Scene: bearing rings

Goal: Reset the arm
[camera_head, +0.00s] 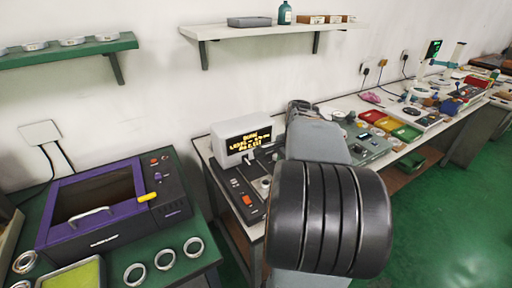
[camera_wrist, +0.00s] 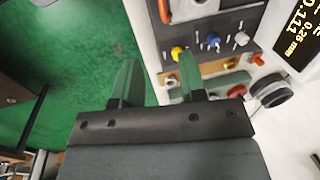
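My gripper (camera_wrist: 158,72) shows in the wrist view as two dark green fingers standing apart with nothing held between them. It hangs above the edge of a white bench, with green floor to the left and a panel of coloured knobs (camera_wrist: 208,42) to the right. In the head view my grey and black arm reaches out over the white bench (camera_head: 238,205); it hides my gripper's fingers there.
A display unit (camera_head: 243,138) with yellow text stands left of my arm. A purple-framed machine (camera_head: 115,205) and several metal rings (camera_head: 164,259) are on a green bench at left. Coloured trays (camera_head: 388,124) lie right of my arm. Wall shelves (camera_head: 265,30) hang above. Green floor (camera_head: 430,230) is clear at right.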

